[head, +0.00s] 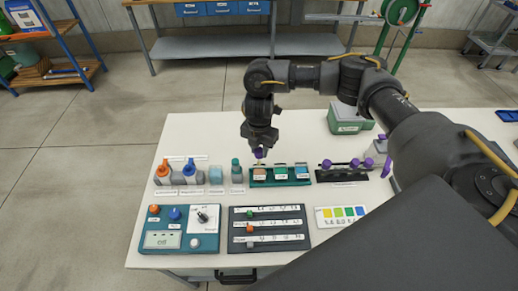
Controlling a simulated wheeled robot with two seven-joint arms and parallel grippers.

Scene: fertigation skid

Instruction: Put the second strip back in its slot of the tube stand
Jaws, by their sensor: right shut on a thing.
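My right gripper (259,145) reaches down from above and is shut on a small purple-topped piece (258,153), apparently a strip's grip. It is just above the left end of a green stand (281,184), which holds three vessels with orange, green and blue fronts. The lower part of the held piece is too small to make out, so I cannot tell whether it is inside the left vessel. A black stand (343,178) to the right carries several purple-topped pieces, with a gap between the left one (326,163) and the others (354,162). My left gripper is not in view.
Bottles with orange (163,172) and blue (189,172) tops and small jars stand left of the green stand. In front are a teal meter panel (163,241), a black slider panel (269,243) and a colour card (341,216). A green box (347,121) stands behind.

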